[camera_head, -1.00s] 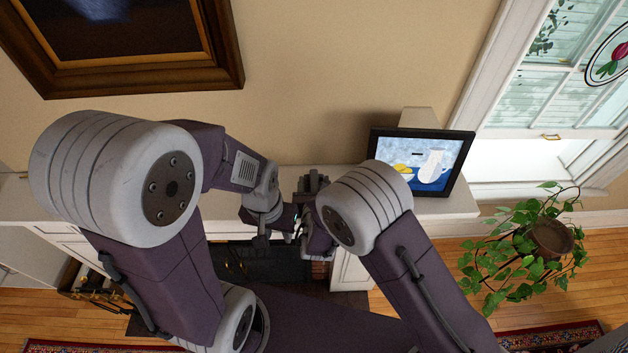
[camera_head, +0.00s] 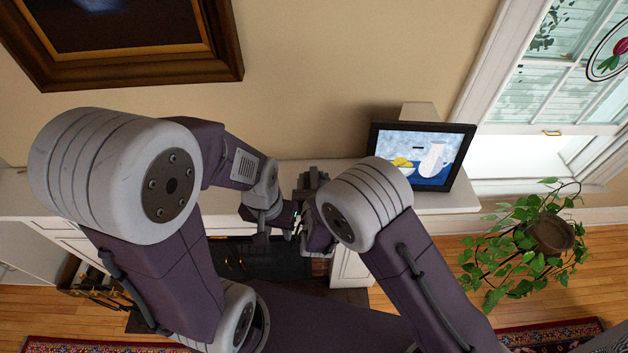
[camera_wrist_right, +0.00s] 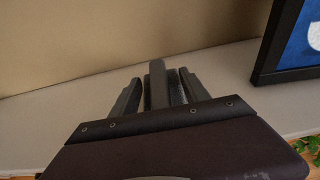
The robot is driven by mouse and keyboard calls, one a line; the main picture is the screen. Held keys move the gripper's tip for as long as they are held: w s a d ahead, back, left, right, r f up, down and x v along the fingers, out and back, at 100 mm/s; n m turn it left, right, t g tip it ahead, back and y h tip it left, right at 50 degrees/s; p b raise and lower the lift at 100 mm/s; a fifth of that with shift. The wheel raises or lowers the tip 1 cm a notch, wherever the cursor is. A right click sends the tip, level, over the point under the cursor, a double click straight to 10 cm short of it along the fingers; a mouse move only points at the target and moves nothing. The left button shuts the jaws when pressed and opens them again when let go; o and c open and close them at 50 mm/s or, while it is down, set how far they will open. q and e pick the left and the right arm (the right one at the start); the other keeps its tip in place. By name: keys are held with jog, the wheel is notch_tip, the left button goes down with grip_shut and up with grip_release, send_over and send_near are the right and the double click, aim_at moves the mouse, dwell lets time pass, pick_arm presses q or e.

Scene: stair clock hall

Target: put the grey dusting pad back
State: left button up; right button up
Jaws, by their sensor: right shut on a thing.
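My right gripper (camera_head: 312,180) is over the white mantel shelf in the head view, mostly hidden by its own arm. In the right wrist view its fingers (camera_wrist_right: 160,92) stand on either side of a narrow dark grey piece (camera_wrist_right: 157,85) and are shut on it. It looks like the grey dusting pad, seen edge-on; its full shape is hidden. My left gripper (camera_head: 275,235) is lower, in front of the shelf, small and partly hidden; whether it is open is unclear. The mantel shelf (camera_head: 450,200) runs below the wall.
A black-framed jug picture (camera_head: 425,155) leans on the shelf to the right. A large framed painting (camera_head: 130,75) hangs upper left. A potted plant (camera_head: 550,235) stands by the window at right. The dark fireplace opening (camera_head: 260,262) is below the shelf.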

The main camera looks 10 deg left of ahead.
aim_at(314, 178)
jog(key=shift+f, duration=0.15)
jog(key=o, duration=1.6)
jog(key=shift+r+b, duration=0.35)
jog(key=shift+r, duration=0.05)
notch_tip(314, 178, up, 3)
jog(key=shift+r+b, duration=0.15)
jog(key=shift+b, duration=0.7)
jog(key=s+d+r+b, duration=0.1)
jog(key=d+r, duration=0.1)
jog(key=d, duration=0.1)
jog(key=s+d+r+b, duration=0.1)
jog(key=d+r, duration=0.1)
jog(key=d, duration=0.2)
jog(key=s+d+r+b, duration=0.1)
jog(key=d+r, duration=0.2)
jog(key=d, duration=0.1)
jog(key=shift+s+d, duration=0.1)
jog(key=shift+d, duration=0.05)
